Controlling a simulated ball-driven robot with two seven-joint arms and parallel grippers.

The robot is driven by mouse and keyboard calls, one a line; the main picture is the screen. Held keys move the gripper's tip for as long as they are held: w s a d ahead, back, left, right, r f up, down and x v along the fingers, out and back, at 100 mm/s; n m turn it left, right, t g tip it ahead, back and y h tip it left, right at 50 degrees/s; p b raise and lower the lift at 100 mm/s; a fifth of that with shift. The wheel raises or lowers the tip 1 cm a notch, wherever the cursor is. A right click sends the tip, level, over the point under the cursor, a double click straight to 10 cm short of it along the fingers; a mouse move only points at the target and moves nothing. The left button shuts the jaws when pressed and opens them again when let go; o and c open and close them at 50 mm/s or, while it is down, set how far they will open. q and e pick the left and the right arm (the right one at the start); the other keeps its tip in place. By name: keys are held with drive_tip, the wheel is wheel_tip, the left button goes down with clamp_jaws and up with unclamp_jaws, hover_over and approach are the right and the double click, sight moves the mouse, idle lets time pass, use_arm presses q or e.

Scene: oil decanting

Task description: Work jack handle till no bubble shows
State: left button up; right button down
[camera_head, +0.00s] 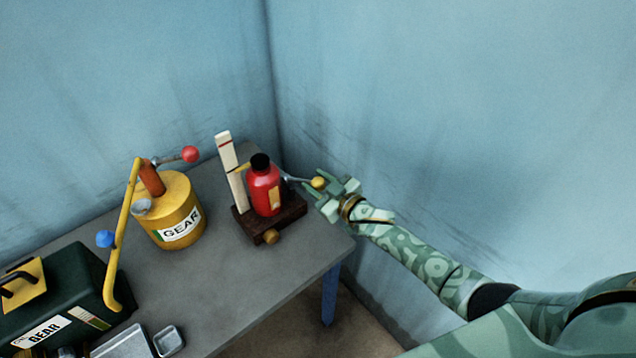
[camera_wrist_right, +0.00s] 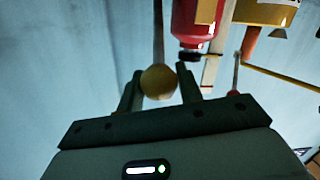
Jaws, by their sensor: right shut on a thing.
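A red bottle jack (camera_head: 264,188) with a black cap stands upright on a dark wooden base (camera_head: 285,220) on the table. Its thin handle (camera_head: 293,180) points right and ends in a yellow ball knob (camera_head: 319,183). My right gripper (camera_head: 327,190) is at the knob, shut on the handle's end. In the right wrist view the knob (camera_wrist_right: 158,82) sits between the two fingers, and the red jack (camera_wrist_right: 196,27) appears beyond, upside down. I see no bubble at this distance. My left gripper is not in view.
A white upright scale (camera_head: 229,165) stands beside the jack. Left of it are a yellow gear-oil can (camera_head: 176,215) with a red-knobbed lever and a yellow bent pipe (camera_head: 124,225). A dark green box (camera_head: 60,290) and metal trays (camera_head: 125,342) lie at the front left. Walls close the back and right.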

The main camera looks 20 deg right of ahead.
drive_tip(key=shift+w+r, duration=0.15)
drive_tip(key=shift+r, duration=0.05)
drive_tip(key=c, duration=1)
unclamp_jaws()
drive_tip(key=shift+o, duration=0.3)
drive_tip(key=shift+f, duration=0.15)
drive_tip(key=p+v, duration=0.1)
drive_tip(key=v, duration=1.5)
drive_tip(key=shift+d, duration=0.2)
